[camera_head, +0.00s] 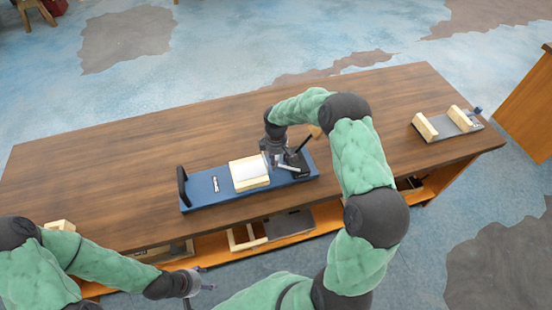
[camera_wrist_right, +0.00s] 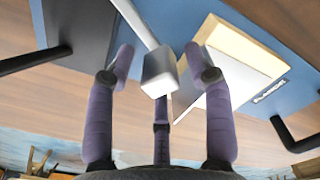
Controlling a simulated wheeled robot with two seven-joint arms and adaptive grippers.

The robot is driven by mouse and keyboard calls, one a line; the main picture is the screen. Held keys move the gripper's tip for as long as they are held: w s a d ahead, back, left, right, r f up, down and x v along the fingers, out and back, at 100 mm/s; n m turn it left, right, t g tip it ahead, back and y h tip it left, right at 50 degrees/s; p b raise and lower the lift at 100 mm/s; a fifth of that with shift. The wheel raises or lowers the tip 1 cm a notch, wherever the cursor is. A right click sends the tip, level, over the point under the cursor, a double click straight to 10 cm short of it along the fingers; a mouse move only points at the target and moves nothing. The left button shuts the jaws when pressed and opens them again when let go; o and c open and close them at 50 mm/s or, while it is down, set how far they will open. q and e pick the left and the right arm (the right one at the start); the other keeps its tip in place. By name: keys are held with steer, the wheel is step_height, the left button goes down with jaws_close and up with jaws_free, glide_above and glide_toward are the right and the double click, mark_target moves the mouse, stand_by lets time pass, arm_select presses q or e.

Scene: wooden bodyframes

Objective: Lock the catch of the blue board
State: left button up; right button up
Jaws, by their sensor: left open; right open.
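The blue board (camera_head: 202,187) lies on the wooden table, and part of it shows in the right wrist view (camera_wrist_right: 185,18). Its catch seems to be the metal lever (camera_head: 287,167) by a dark plate (camera_head: 299,163) at the board's right end. In the right wrist view the lever's pale block-shaped end (camera_wrist_right: 158,72) lies between my fingers. My right gripper (camera_head: 273,158) is open around that end; I cannot tell whether it touches. A wooden frame with a white block (camera_head: 249,171) sits mid-board. My left gripper (camera_head: 200,284) is open, empty and low before the table.
A black handle (camera_head: 182,187) stands at the board's left end, and a black rod (camera_head: 303,143) rises at its right. A grey board with wooden blocks (camera_head: 460,120) lies at the table's right. More wooden parts (camera_head: 243,238) lie on the lower shelf. The table's left part (camera_head: 90,180) is clear.

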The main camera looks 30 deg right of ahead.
jaws_close()
steer(key=shift+w+d+m+b, duration=0.4)
steer(key=shift+d+m, duration=0.1)
steer(key=shift+m, duration=0.25)
steer(key=shift+w+d+m+b, duration=0.3)
steer(key=shift+d+m+b, duration=0.15)
steer(key=shift+m, duration=0.3)
steer(key=d+m, duration=0.1)
steer(key=d+m+b, duration=0.1)
steer(key=shift+w+m, duration=0.3)
steer(key=shift+w, duration=0.1)
steer(key=d+m, duration=0.2)
steer(key=m, duration=0.1)
steer(key=shift+w+d+b, duration=0.15)
steer(key=shift+d+b, duration=0.05)
steer(key=shift+b, duration=0.15)
steer(key=shift+d+m, duration=0.9)
steer(key=shift+m, duration=0.5)
steer(key=shift+d, duration=0.1)
